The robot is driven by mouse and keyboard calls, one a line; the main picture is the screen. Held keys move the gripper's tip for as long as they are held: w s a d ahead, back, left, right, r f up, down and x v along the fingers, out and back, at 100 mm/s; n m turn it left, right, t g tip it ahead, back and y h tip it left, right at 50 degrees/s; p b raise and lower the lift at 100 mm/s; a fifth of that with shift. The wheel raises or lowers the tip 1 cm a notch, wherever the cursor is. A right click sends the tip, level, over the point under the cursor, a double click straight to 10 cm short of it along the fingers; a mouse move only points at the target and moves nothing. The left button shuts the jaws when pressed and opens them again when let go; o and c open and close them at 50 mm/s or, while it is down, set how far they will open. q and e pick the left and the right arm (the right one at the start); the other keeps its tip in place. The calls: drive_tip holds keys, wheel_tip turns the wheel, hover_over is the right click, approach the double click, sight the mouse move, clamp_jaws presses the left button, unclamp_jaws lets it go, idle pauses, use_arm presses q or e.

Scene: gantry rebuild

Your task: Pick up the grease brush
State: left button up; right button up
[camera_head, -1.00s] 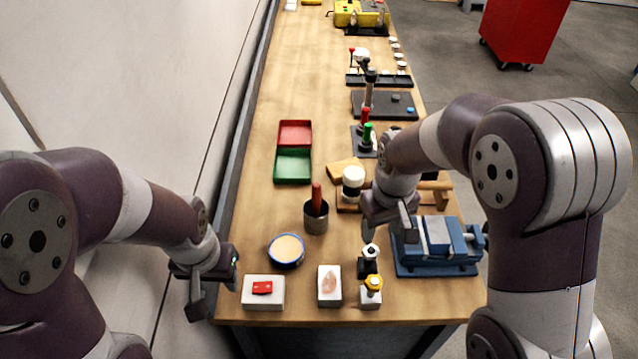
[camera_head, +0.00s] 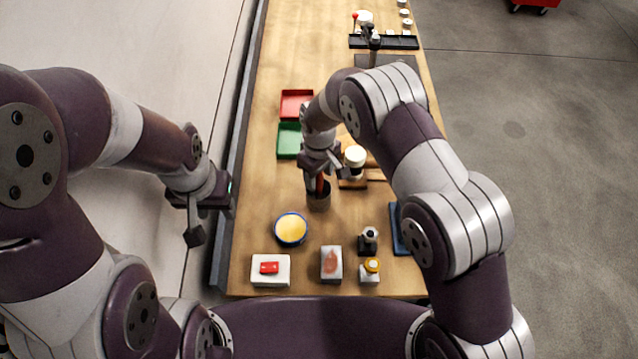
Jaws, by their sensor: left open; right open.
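The grease brush (camera_head: 323,187) stands in a dark grey cup (camera_head: 319,201) near the middle of the bench. Only part of its red-brown handle shows, since my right gripper is in front of it. My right gripper (camera_head: 322,172) is open, right over the cup, with its fingers at the upper part of the handle. I cannot tell if they touch it. My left gripper (camera_head: 203,218) is open and empty, beyond the bench's left edge. A blue-rimmed bowl of yellow grease (camera_head: 291,229) is just in front of the cup.
Red (camera_head: 296,104) and green (camera_head: 287,141) trays lie behind the cup. A white-topped jar (camera_head: 355,156) stands close to its right. My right arm hides most of the blue vise (camera_head: 400,229).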

drive_tip(key=shift+f, duration=0.4)
drive_tip(key=shift+s+a+f, duration=0.1)
drive_tip(key=shift+s+f, duration=0.05)
drive_tip(key=shift+f, duration=0.05)
clamp_jaws()
use_arm(q)
drive_tip(key=shift+s+r, duration=0.15)
drive_tip(key=shift+r, duration=0.1)
